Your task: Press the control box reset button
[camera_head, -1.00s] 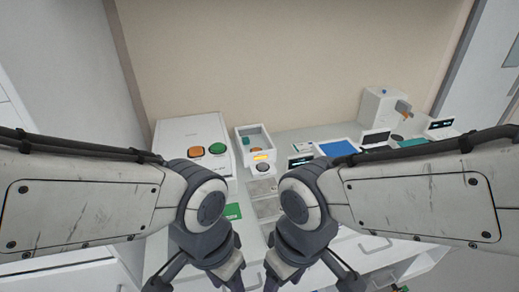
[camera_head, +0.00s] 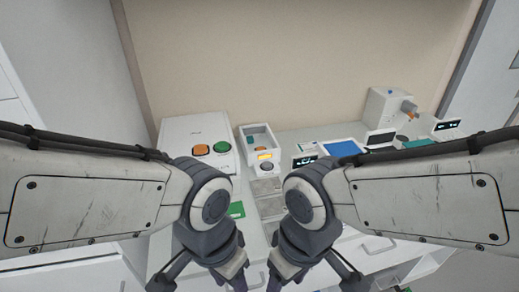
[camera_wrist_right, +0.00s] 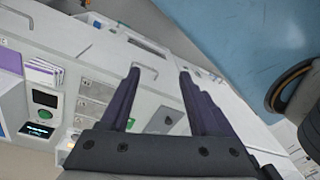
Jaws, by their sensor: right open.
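A white control box (camera_head: 176,136) stands at the back left of the counter in the head view. On its top are an orange button (camera_head: 201,150) and a round green button (camera_head: 222,147); I cannot read which is the reset button. Both my arms hang in front of the counter, apart from the box. My right gripper (camera_wrist_right: 158,74) is open and empty in the right wrist view, its two dark fingers spread above the counter's front. My left gripper (camera_head: 205,272) is low in the head view, with its fingertips not clearly seen.
Right of the box are an open white tray (camera_head: 251,129), a small device with a yellow display (camera_head: 265,155), grey plates (camera_head: 268,187) and a blue panel (camera_head: 342,148). A white machine (camera_head: 384,108) stands at the back right. Drawers are below the counter.

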